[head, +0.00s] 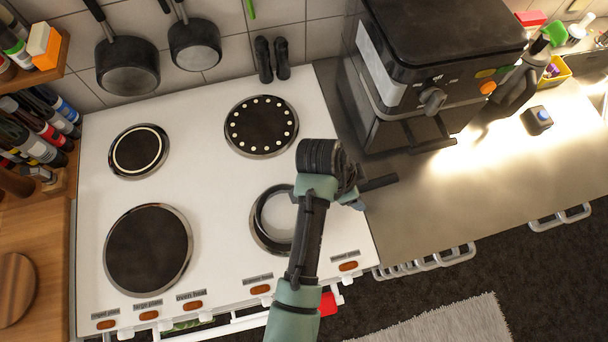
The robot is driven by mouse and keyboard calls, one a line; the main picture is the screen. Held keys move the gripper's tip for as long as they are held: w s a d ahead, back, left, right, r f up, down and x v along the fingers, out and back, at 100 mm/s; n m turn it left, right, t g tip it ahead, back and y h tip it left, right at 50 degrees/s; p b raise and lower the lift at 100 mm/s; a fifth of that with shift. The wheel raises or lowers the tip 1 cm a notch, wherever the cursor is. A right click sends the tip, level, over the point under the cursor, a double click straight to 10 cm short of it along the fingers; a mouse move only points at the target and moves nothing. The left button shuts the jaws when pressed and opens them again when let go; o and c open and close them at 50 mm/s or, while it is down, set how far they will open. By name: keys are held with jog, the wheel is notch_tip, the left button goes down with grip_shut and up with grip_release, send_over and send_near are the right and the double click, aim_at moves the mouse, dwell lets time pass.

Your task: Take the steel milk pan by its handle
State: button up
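The steel milk pan (279,218) appears as a pale round shape on the front right hotplate of the white cooker. My arm hides its right side. A dark bar (380,183), which looks like its handle, sticks out to the right from behind my wrist, past the cooker's right edge. My gripper (356,202) is over or beside this handle, mostly hidden by my own wrist. I cannot tell whether its fingers are open or shut, or whether they touch the handle.
Three bare hotplates (148,250) share the white cooker top (205,190). Two dark pans (127,66) hang on the tiled wall. A black coffee machine (440,50) stands on the right worktop (430,205). Bottles fill a rack (40,130) at left. The worktop's front part is clear.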

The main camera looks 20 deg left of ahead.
jog(key=shift+w+d+f, duration=0.1)
jog(key=shift+d+f, duration=0.05)
jog(key=shift+f, duration=0.3)
grip_shut()
dwell(1.1)
